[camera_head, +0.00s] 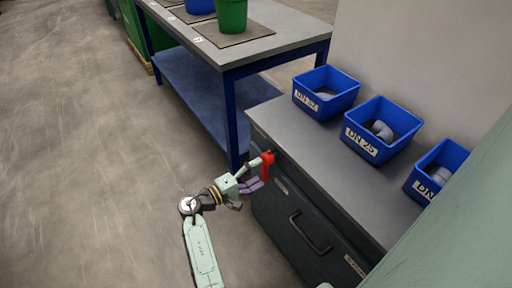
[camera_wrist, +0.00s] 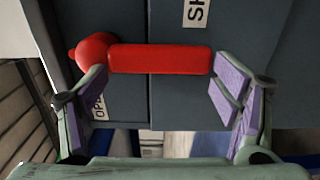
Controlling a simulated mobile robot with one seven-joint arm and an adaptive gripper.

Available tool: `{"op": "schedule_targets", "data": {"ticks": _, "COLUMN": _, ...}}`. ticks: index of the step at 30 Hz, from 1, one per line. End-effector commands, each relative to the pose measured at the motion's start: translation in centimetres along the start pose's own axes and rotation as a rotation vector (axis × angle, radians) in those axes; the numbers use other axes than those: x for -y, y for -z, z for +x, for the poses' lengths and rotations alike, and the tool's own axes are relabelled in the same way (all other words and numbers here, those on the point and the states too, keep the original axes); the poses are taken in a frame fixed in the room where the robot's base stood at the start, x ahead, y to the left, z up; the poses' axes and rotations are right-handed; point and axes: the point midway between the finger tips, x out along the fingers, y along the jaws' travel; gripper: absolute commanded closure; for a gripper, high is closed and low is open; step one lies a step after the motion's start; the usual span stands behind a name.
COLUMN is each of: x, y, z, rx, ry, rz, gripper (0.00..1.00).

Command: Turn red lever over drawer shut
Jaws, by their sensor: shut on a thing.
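The red lever (camera_head: 267,164) is on the front of the dark grey drawer cabinet, near its upper left corner. In the wrist view the lever (camera_wrist: 160,59) lies level across the picture, with its round end at left. My gripper (camera_head: 256,178) is at the lever, its fingers on either side of it. In the wrist view the gripper (camera_wrist: 160,76) is shut on the lever, near the round end at left and the bar's end at right. A label (camera_wrist: 98,106) reading "OP" is partly hidden by the left finger. A cut-off label (camera_wrist: 196,11) reads "SH".
The drawer handle (camera_head: 310,232) is right of and below the lever. Blue bins (camera_head: 365,143) stand on the cabinet top. A blue-legged workbench (camera_head: 275,45) with buckets stands behind, to the left. The floor at left is clear. A pale green surface (camera_head: 460,240) fills the lower right.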

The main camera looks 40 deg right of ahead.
Motion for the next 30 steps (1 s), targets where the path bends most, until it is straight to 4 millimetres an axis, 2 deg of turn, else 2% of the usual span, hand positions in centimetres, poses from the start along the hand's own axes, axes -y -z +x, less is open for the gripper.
{"op": "schedule_targets", "data": {"ticks": 1, "x": -0.4, "y": -0.2, "z": 0.9, "rx": 0.01, "ry": -0.005, "rz": 0.001, "gripper": 0.68}}
{"op": "schedule_targets", "data": {"ticks": 2, "x": -0.4, "y": -0.2, "z": 0.9, "rx": 0.01, "ry": -0.005, "rz": 0.001, "gripper": 0.16}}
{"op": "schedule_targets", "data": {"ticks": 3, "x": -0.4, "y": -0.2, "z": 0.9, "rx": 0.011, "ry": -0.005, "rz": 0.001, "gripper": 0.14}}
{"op": "schedule_targets", "data": {"ticks": 9, "x": -0.3, "y": -0.3, "z": 0.7, "rx": 0.01, "ry": -0.003, "rz": 0.002, "gripper": 0.0}}
{"op": "schedule_targets", "data": {"ticks": 20, "x": -0.1, "y": -0.1, "z": 0.1, "rx": 0.004, "ry": -0.002, "rz": 0.002, "gripper": 0.0}}
{"op": "schedule_targets", "data": {"ticks": 23, "x": -0.1, "y": -0.1, "z": -1.0, "rx": 0.003, "ry": -0.002, "rz": 0.002, "gripper": 0.0}}
{"op": "schedule_targets", "data": {"ticks": 30, "x": -0.1, "y": -0.1, "z": -5.9, "rx": 0.002, "ry": -0.001, "rz": 0.001, "gripper": 0.0}}
